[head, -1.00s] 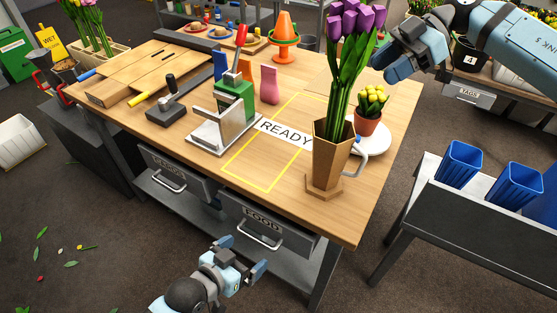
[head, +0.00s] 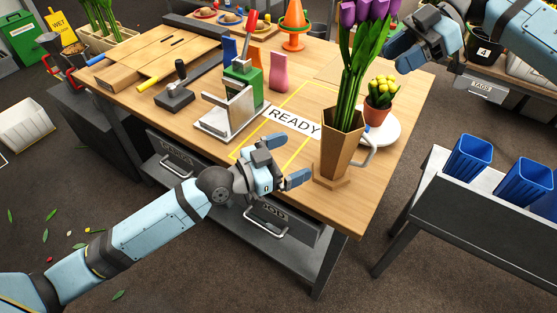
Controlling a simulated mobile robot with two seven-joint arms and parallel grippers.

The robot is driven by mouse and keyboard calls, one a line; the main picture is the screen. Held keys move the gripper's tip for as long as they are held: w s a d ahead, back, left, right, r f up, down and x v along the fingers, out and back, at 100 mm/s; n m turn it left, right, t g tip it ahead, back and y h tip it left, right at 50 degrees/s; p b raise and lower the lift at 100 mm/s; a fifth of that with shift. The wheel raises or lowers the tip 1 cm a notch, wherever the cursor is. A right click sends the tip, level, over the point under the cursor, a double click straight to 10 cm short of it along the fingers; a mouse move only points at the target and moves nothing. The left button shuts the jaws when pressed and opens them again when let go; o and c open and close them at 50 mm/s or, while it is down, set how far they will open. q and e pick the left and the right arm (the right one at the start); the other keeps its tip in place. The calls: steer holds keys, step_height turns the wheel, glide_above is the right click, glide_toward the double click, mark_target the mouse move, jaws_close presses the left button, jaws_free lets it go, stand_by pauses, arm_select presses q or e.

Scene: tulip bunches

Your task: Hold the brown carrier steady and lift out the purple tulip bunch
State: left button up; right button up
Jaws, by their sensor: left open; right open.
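The brown carrier (head: 340,153) stands upright near the front right corner of the table, with a pale handle on its right side. The purple tulip bunch (head: 362,55) stands in it, its stems inside the carrier and its top blooms cut off by the picture's upper edge. My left gripper (head: 282,160) is open and empty, left of the carrier and apart from it, with its fingers pointing toward it. My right gripper (head: 396,57) is open, beside the tulip leaves on their right; I cannot tell whether it touches them.
A terracotta pot of yellow tulips (head: 378,103) and a white plate (head: 385,133) sit close behind the carrier. A READY label (head: 294,122) and a green and silver press (head: 235,105) lie to the left. Blue bins (head: 468,157) stand on a side bench at right.

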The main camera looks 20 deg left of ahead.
mark_target(332, 141)
arm_select(q)
steer(key=x, duration=1.1)
steer(key=c, duration=0.7)
steer(key=shift+c, duration=0.2)
